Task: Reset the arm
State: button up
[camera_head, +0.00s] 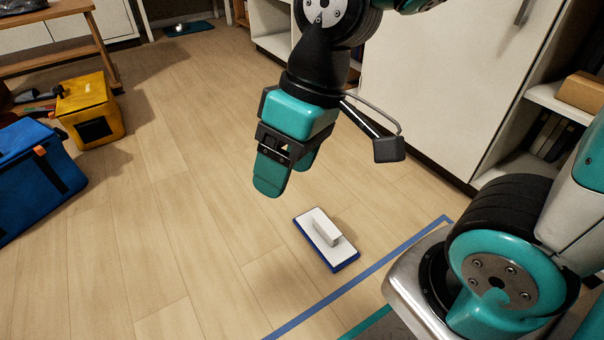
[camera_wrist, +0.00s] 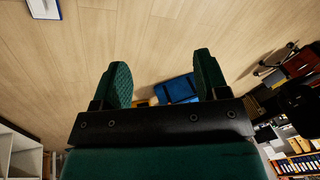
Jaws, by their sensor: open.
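My gripper (camera_head: 285,172) hangs in the upper middle of the head view, held above the wooden floor with its fingers pointing down. In the wrist view my gripper (camera_wrist: 161,78) shows two green textured fingers set wide apart with nothing between them but the view beyond. It is open and empty. The rest of my arm reaches in from the right side of the head view.
A white board with a handle and blue edge (camera_head: 325,238) lies on the floor below my gripper. A blue bag (camera_head: 40,170) and a yellow bag (camera_head: 92,110) stand at left. A white cabinet (camera_head: 440,80) and shelf (camera_head: 560,108) stand at right.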

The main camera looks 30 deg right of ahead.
jog(key=shift+n, duration=0.5)
jog(key=s, duration=0.1)
jog(key=s+r, duration=0.1)
jog(key=s, duration=0.2)
jog(key=shift+s+a+r, duration=0.25)
jog(key=shift+a+r, duration=0.05)
